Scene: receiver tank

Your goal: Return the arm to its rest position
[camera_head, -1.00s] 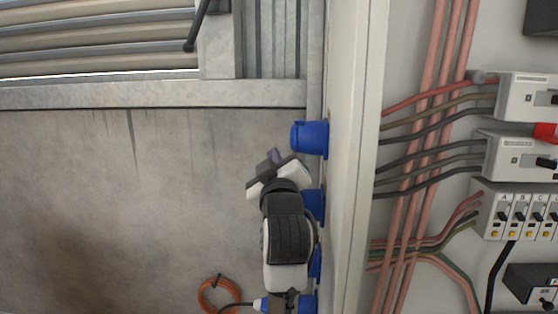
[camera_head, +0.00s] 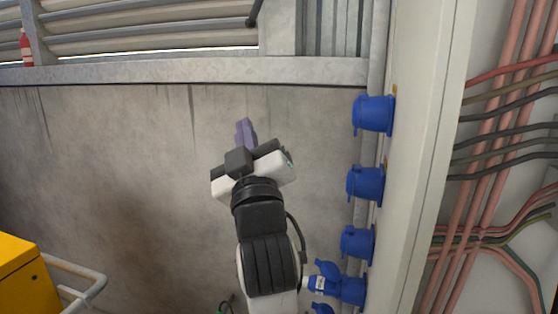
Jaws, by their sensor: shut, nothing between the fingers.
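My gripper (camera_head: 244,132) is at the centre of the head view, at the end of my white and black arm. Its purple-grey fingers are together and point up in the picture, with nothing between them. It is in front of the grey concrete wall and apart from the blue sockets. My arm comes up from the bottom edge, left of the sockets. The rest of the arm is out of view below.
Several blue sockets, the top one (camera_head: 374,115) among them, run down the pale cabinet's side (camera_head: 424,150). A blue plug (camera_head: 321,284) is at a lower socket. A yellow box (camera_head: 24,278) with a grey rail (camera_head: 85,283) stands at lower left. The wall between is clear.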

